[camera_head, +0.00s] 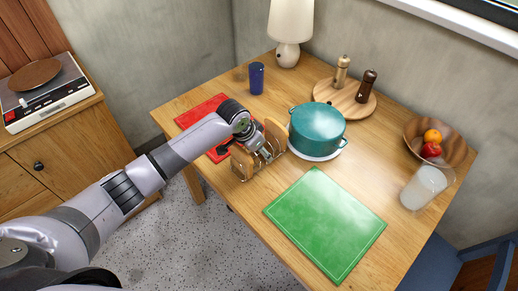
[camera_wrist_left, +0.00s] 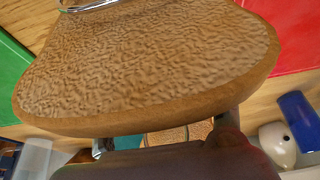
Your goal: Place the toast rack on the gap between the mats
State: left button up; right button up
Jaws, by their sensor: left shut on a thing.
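The toast rack (camera_head: 242,167), a wire rack with brown toast slices, is by the table's near edge, over the bare wood between the red mat (camera_head: 196,113) and the green mat (camera_head: 325,222). My left gripper (camera_head: 263,153) reaches down into it from the left and is shut on it. I cannot tell whether its base touches the table. In the left wrist view a large toast slice (camera_wrist_left: 150,75) fills the middle, with the green mat (camera_wrist_left: 12,75) at left and the red mat (camera_wrist_left: 280,35) at right. My right gripper is not in view.
A teal pot (camera_head: 317,128) on a white plate stands close right of the rack. A blue cup (camera_head: 257,78), a lamp (camera_head: 289,35) and a round board (camera_head: 345,101) with two mills stand behind. A fruit bowl (camera_head: 455,150) and a white-filled glass (camera_head: 424,187) are at right.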

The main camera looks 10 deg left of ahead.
pick_arm(q)
jog(key=shift+f, duration=0.1)
jog(key=o, duration=1.2)
jog(key=shift+o, duration=0.2)
jog(key=v, duration=1.2)
jog(key=shift+s, duration=0.15)
